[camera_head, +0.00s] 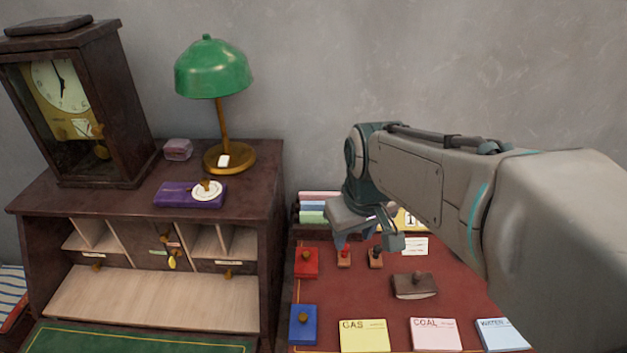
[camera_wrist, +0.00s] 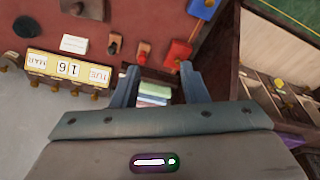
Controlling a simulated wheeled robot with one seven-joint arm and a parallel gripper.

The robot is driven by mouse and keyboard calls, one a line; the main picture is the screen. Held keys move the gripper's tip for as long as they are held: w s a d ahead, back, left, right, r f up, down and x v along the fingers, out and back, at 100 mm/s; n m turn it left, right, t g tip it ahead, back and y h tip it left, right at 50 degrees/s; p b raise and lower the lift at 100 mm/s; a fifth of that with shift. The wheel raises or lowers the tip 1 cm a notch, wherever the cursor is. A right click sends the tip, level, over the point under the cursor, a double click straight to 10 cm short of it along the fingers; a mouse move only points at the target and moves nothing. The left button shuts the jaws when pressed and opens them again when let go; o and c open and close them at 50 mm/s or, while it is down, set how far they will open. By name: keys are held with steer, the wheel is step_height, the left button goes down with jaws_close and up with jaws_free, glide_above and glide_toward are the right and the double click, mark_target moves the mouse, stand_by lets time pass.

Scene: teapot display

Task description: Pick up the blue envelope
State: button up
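A rack holds a stack of coloured envelopes at the back left of the red desk top. The light blue envelope (camera_head: 313,206) lies between a pink one (camera_head: 318,196) and a green one (camera_head: 313,217). In the wrist view part of the stack shows between my fingers, with a green envelope (camera_wrist: 155,90) and a pale blue edge (camera_wrist: 151,100); the rest is hidden by my gripper body. My gripper (camera_wrist: 158,70) is open, with nothing held between its fingers. In the head view my gripper (camera_head: 368,240) is just right of the rack, above the desk.
A red box (camera_head: 306,262), two small stamps (camera_head: 344,257), a blotter (camera_head: 414,287) and a blue box (camera_head: 303,325) stand on the desk. GAS, COAL and WATER cards (camera_head: 436,335) line the front. A calendar (camera_wrist: 70,70) stands nearby. A dark wooden cabinet (camera_head: 265,190) rises at left.

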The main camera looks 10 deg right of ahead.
steer(key=w+d+n+g, duration=0.1)
steer(key=w+n, duration=0.6)
steer(key=w, duration=1)
steer(key=n+g+y, duration=0.1)
steer(key=n+y, duration=0.1)
steer(key=n, duration=0.4)
glide_toward(322, 202)
steer(key=f, duration=0.3)
steer(key=shift+s+a+f+p, duration=0.25)
steer(key=shift+s+a+p, duration=0.05)
steer(key=shift+a, duration=0.1)
steer(key=shift+w+a+f+p, duration=0.1)
steer(key=shift+w+f+p, duration=0.05)
steer(key=shift+f, duration=0.7)
steer(key=shift+w+a+f+p, duration=0.15)
steer(key=shift+f, duration=0.7)
steer(key=shift+w+a+f+p, duration=0.1)
steer(key=shift+f+p, duration=0.05)
steer(key=shift+f, duration=0.65)
jaws_close()
